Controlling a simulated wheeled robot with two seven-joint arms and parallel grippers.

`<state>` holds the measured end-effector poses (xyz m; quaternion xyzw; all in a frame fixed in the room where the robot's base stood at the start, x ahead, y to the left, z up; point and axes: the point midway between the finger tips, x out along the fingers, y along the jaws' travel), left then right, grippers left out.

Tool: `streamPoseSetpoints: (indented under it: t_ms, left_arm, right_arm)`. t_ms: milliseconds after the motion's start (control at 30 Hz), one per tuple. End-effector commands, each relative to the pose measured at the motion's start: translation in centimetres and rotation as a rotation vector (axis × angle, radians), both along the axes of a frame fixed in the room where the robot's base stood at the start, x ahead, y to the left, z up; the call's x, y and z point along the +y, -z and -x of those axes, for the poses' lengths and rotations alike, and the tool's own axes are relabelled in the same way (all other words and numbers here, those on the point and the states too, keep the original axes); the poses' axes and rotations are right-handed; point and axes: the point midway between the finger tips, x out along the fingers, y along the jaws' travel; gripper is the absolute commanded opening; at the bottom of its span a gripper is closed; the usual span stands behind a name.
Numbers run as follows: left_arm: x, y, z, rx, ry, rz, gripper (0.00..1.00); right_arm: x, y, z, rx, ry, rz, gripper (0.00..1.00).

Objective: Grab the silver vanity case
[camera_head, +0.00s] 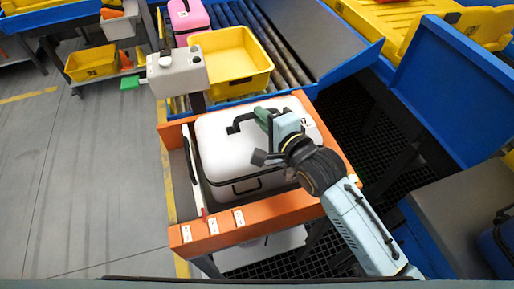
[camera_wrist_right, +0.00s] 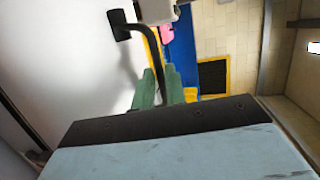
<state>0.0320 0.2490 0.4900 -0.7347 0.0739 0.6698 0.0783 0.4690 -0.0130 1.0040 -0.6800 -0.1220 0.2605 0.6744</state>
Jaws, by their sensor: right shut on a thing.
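The silver vanity case (camera_head: 235,153) lies flat in the orange-framed end of the conveyor in the head view. Its pale shell and dark carrying handle (camera_head: 240,121) face up. My right gripper (camera_head: 264,114) is over the case, shut on its handle. In the right wrist view, the green fingers (camera_wrist_right: 157,88) are close together on the dark handle bar (camera_wrist_right: 153,50), with the pale case (camera_wrist_right: 70,60) to the left. The right arm hides part of the case's right side. My left gripper is not in view.
The orange frame (camera_head: 270,212) surrounds the case. A yellow tray (camera_head: 236,88) and a pink case (camera_head: 187,15) are behind it on the rollers. A grey box on a post (camera_head: 178,73) stands at the back left. Blue panels (camera_head: 440,85) rise at right. The left floor is open.

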Motion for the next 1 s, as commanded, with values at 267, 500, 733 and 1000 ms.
streamPoseSetpoints:
  t_ms: [267, 500, 733, 1000]
  left_arm:
    - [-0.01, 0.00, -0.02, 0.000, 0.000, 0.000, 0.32]
    - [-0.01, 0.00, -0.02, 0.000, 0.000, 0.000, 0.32]
    - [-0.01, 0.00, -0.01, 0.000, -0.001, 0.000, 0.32]
    - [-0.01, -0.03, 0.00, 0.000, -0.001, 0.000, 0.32]
  right_arm:
    - [-0.02, 0.03, 0.00, 0.001, 0.000, 0.001, 0.00]
    - [-0.02, 0.03, 0.00, 0.001, 0.000, 0.001, 0.00]
    - [-0.02, 0.04, 0.01, 0.001, 0.000, 0.001, 0.00]
    - [0.03, -0.59, -0.09, -0.012, -0.001, -0.006, 0.00]
